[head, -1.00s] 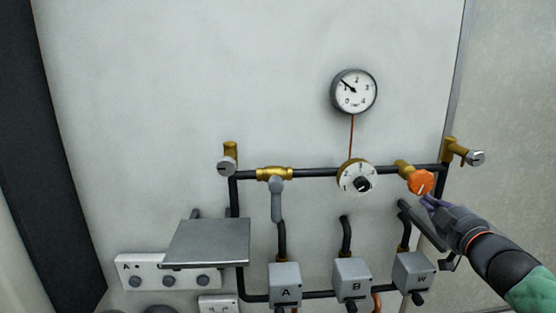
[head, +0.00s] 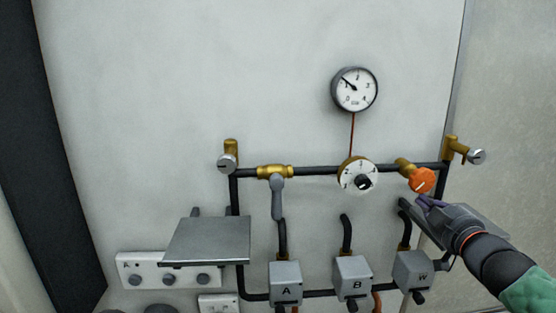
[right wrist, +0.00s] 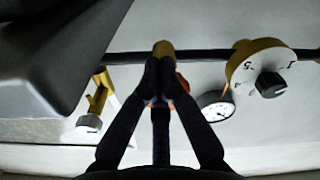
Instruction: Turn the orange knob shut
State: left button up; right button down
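The orange knob (head: 422,180) sits on a brass valve at the right end of the black pipe, with a pale mark on its face. My right gripper (head: 424,202) is just below the knob's lower edge; I cannot tell whether it touches. In the right wrist view, the fingertips of my right gripper (right wrist: 161,78) are together with nothing visible between them. They hide most of the knob; a sliver of the orange knob (right wrist: 184,84) shows to their right. My left gripper is not in view.
A white dial with a black knob (head: 358,175) is left of the orange knob, with a pressure gauge (head: 354,89) above. A brass tap (head: 458,150) is at right. Grey boxes, including box W (head: 413,271), hang below. A grey shelf (head: 208,241) juts out at left.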

jog(key=shift+s+r, duration=0.15)
jog(key=shift+r, duration=0.6)
jog(key=s, duration=0.2)
jog(key=s+f+p, duration=0.1)
jog(key=s, duration=0.2)
jog(key=shift+s+d+f, duration=0.15)
jog(key=shift+s+f, duration=0.2)
